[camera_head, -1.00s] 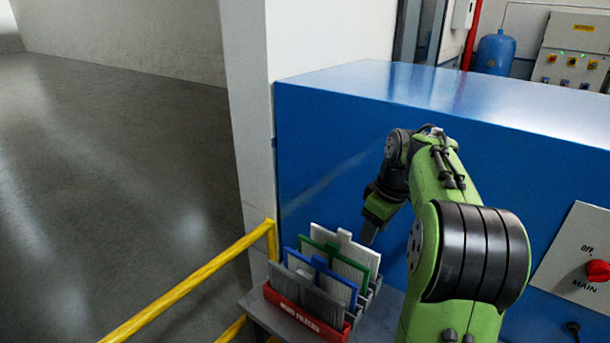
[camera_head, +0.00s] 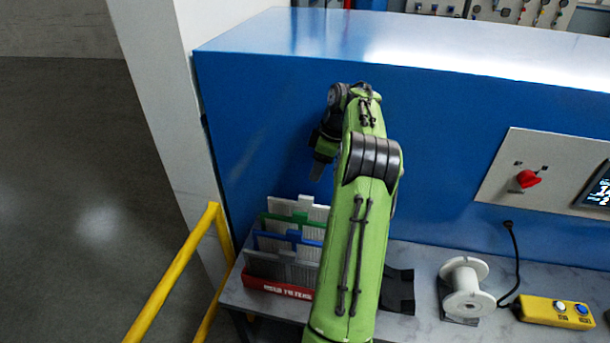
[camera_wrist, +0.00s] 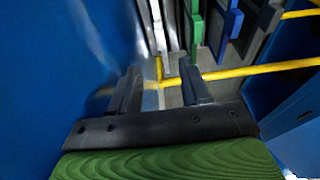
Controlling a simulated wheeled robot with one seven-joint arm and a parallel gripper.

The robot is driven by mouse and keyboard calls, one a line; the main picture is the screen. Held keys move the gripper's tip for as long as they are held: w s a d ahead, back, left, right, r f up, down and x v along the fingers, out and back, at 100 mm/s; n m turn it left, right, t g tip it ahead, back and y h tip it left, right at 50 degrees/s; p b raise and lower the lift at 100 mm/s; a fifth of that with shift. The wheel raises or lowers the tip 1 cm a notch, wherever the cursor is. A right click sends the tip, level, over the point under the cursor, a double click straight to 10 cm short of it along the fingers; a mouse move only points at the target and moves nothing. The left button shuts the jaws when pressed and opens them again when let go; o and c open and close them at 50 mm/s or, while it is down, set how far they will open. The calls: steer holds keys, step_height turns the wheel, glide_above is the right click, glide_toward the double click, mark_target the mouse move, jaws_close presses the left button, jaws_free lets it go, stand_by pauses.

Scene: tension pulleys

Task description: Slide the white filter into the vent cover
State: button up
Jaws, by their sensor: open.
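The white filter (camera_head: 312,211) stands upright at the back of a row of filters in the head view. In the wrist view a pale upright panel, likely the white filter (camera_wrist: 157,28), shows beyond the fingers. My gripper (camera_head: 321,168) is above and slightly right of the white filter, in front of the blue cabinet. In the wrist view my gripper (camera_wrist: 160,80) has its two fingers apart with nothing between them. I cannot make out the vent cover in these frames.
Green (camera_head: 275,218), blue (camera_head: 270,240) and grey (camera_head: 268,264) filters stand in front of the white one in a red-fronted rack (camera_head: 277,288). A blue cabinet (camera_head: 260,130) rises behind. A yellow rail (camera_head: 172,275) is at left. A white spool (camera_head: 467,285) stands on the bench.

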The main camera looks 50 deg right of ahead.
mark_target(307, 197)
steer(key=b+x, duration=0.1)
steer(key=x, duration=1.4)
steer(key=shift+s+f, duration=0.1)
steer(key=shift+s, duration=0.05)
jaws_close()
